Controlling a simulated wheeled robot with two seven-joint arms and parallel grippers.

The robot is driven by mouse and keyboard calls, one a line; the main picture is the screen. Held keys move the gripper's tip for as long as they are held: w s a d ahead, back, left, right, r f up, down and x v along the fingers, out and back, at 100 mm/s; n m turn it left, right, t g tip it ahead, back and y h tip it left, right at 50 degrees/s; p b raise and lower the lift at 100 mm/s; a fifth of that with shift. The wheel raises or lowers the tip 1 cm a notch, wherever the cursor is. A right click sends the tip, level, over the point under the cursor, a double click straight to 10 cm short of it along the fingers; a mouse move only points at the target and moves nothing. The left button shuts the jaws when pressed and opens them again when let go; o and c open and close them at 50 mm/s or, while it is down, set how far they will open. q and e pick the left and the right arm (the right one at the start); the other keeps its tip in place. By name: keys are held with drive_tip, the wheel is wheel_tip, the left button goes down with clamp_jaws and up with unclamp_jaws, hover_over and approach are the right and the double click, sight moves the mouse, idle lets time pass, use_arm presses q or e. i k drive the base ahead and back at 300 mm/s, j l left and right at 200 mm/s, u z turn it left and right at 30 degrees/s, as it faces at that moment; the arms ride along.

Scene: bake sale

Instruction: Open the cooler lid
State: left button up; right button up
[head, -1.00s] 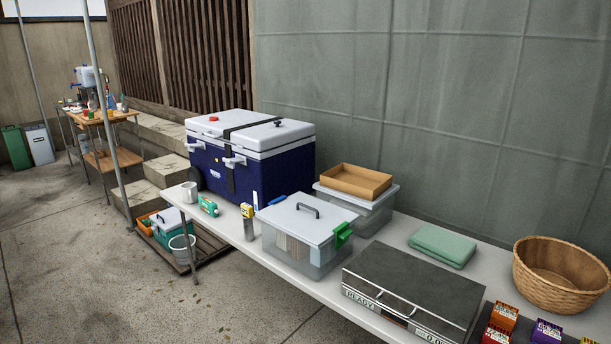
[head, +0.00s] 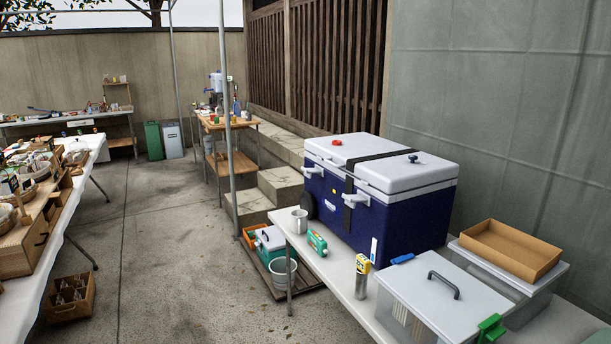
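A large dark blue cooler (head: 397,221) stands on the far end of the white table in the head view. Its white lid (head: 415,170) is shut, with a black strap (head: 375,159) running over the top and down the front. White latches (head: 355,199) sit on the front side, with another latch (head: 313,170) to the left. A red cap (head: 336,142) and a dark blue knob (head: 412,158) are on top of the lid. Neither of my grippers is in view.
On the table (head: 340,284) before the cooler are a mug (head: 299,221), a green device (head: 317,242), a yellow-topped canister (head: 362,277) and a lidded clear bin (head: 430,306). A brown tray (head: 510,249) tops another bin. Concrete floor (head: 165,240) is open to the left.

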sight(384, 164)
drive_tip(key=i+u, duration=0.25)
drive_tip(key=i, duration=0.75)
